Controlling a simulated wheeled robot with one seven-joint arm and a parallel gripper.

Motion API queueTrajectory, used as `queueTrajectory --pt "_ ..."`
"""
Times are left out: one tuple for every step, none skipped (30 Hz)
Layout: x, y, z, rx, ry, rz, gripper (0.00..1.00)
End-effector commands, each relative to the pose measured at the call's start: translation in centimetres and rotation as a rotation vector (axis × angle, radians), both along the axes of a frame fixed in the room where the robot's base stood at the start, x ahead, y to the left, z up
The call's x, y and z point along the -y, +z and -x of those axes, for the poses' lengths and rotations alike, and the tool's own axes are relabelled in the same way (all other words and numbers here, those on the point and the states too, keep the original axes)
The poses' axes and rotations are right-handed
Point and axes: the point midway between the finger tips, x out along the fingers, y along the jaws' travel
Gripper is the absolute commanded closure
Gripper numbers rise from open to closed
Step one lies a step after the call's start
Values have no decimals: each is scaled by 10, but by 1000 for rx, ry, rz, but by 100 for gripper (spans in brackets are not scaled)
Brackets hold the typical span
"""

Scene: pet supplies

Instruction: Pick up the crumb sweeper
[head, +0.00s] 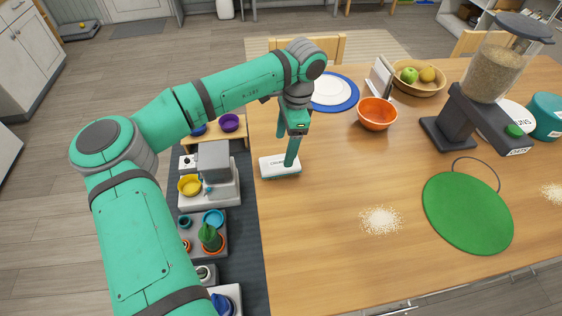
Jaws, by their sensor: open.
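The crumb sweeper (277,171) appears to be the small white block with dark lettering on its top. It lies flat near the left edge of the wooden table (335,210). My gripper (286,152) is directly at it, pointing down with its jaws open. The nearer finger overlaps the block's top right part in the picture. The other finger is on the far side, with its tip just beyond the block. I cannot tell whether either finger touches it. Nothing is held between the fingers.
Crumb piles (381,220) lie right of the sweeper, near a green round mat (467,213). An orange bowl (377,113), a blue-rimmed plate (331,91) and a food dispenser (480,90) stand farther back. Low stands with bowls (190,186) are left of the table. The table's middle is clear.

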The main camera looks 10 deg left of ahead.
Motion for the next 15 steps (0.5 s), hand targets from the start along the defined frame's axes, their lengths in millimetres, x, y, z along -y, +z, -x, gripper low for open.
queueTrajectory --pt "-1 -7 0 0 0 -1 25" --pt "-2 -11 1 0 0 -1 25" --pt "-2 -15 1 0 0 -1 25" --pt "-3 -17 1 0 0 -1 25" --pt "-3 -19 1 1 0 0 25" --pt "-3 -21 1 1 0 0 25" --pt "-3 -23 1 1 0 0 25" --pt "-3 -24 2 1 0 0 25" --pt "-4 -26 2 0 0 -1 25" --pt "-4 -29 2 0 0 -1 25" --pt "-5 -32 3 0 0 -1 25" --pt "-5 -37 4 -1 0 -2 25" --pt "-6 -42 5 -1 -1 -2 25" --pt "-6 -46 5 -1 -2 -2 25" --pt "-7 -52 6 -1 -2 -2 25"
